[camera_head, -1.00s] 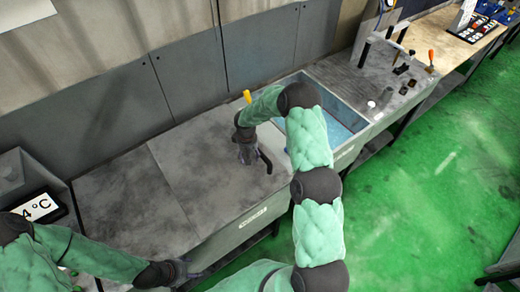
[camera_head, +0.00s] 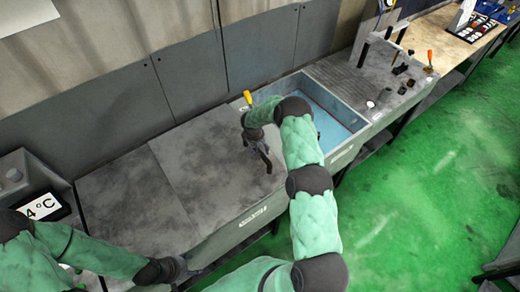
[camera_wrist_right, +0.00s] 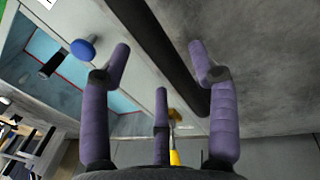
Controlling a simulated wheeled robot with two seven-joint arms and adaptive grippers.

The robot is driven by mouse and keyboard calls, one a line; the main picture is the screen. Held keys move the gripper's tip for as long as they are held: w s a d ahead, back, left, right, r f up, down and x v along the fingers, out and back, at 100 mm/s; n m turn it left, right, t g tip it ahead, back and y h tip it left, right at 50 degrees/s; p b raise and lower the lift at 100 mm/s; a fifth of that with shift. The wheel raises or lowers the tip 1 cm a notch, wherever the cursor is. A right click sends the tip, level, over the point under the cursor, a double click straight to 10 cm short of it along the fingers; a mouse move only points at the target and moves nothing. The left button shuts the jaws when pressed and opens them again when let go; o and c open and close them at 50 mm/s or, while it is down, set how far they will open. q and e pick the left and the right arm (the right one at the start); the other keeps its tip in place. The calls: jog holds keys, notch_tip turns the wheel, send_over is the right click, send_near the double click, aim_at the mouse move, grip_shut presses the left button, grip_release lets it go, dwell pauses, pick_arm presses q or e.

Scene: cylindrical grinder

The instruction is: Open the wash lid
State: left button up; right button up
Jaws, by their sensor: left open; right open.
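The wash lid (camera_head: 195,170) is a flat grey plate lying closed over the left part of the wash station. Its black handle (camera_head: 267,162) is near the lid's right end. In the right wrist view, the handle (camera_wrist_right: 165,55) is a thick dark bar running diagonally between the fingers, and no finger is visibly closed on it. My right gripper (camera_head: 257,146) is open, over the lid right beside the handle. Its purple fingers (camera_wrist_right: 160,75) are spread in the right wrist view. My left gripper (camera_head: 175,270) is open, low at the lid's front-left edge.
An open basin (camera_head: 335,125) with blue water lies just right of the lid. A yellow-handled tool (camera_head: 247,97) stands behind my right gripper. A blue knob (camera_wrist_right: 82,49) shows near the basin. Green floor is clear at right.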

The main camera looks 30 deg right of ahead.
jog(key=shift+d+f, duration=0.15)
jog(key=shift+f, duration=0.55)
grip_shut()
jog(key=a+b, duration=0.3)
jog(key=a, duration=0.2)
jog(key=a+b, duration=0.2)
jog(key=a, duration=0.4)
jog(key=s+a+b, duration=0.1)
jog(key=a+b, duration=0.2)
jog(key=a, duration=0.2)
jog(key=shift+s+a+f+b, duration=0.1)
jog(key=shift+a+f+b, duration=0.15)
jog(key=shift+f+b, duration=0.1)
jog(key=a+b, duration=0.2)
jog(key=a, duration=0.4)
jog(key=s+a+b, duration=0.1)
jog(key=a+b, duration=0.1)
jog(key=a, duration=0.4)
jog(key=a+b, duration=0.3)
jog(key=a, duration=0.2)
jog(key=shift+s+a+r, duration=0.3)
jog(key=shift+a, duration=0.2)
grip_release()
